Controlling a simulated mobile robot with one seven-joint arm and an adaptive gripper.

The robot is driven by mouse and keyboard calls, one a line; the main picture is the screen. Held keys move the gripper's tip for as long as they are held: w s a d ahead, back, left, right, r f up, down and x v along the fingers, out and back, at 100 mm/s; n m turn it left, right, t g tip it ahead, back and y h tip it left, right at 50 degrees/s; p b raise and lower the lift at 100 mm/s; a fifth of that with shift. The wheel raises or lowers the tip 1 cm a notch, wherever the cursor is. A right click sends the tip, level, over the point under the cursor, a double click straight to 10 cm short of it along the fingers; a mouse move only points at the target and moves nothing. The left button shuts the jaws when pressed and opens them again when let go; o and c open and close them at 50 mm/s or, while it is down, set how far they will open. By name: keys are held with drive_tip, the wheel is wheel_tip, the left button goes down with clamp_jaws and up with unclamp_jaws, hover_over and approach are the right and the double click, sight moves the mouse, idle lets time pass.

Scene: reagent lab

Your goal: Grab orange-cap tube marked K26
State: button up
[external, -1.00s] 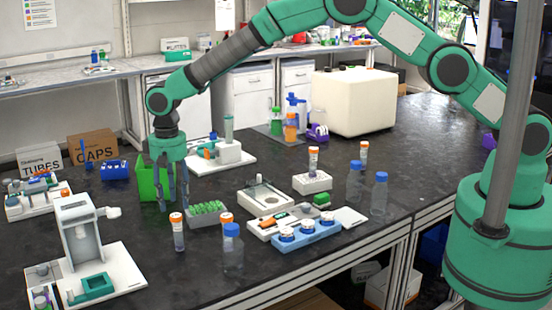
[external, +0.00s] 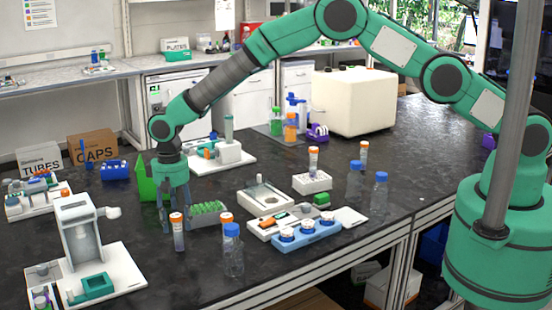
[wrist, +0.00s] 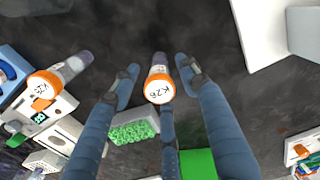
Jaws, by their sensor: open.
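The K26 tube (wrist: 159,88) has an orange cap with its marking readable in the wrist view. It stands upright on the dark bench and appears near the front of the external view (external: 178,234). My gripper (external: 167,222) is open and low, just behind and left of this tube. In the wrist view my gripper (wrist: 157,72) has blue-grey fingers spread to either side of the tube, with a third finger below it. Gaps show between the outer fingers and the tube. A second orange-cap tube (wrist: 45,82) stands to the left; its marking is hard to read.
A grey rack with green contents (external: 208,209) and a blue-cap bottle (external: 233,256) stand to the right. A green bin (external: 146,184) is behind the gripper. A white device (external: 82,235) stands to the left. Bare bench lies in front of the K26 tube.

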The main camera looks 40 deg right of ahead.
sight(178, 234)
drive_tip(key=shift+d+f, duration=0.15)
drive_tip(key=shift+f, duration=2.4)
drive_tip(key=c, duration=0.9)
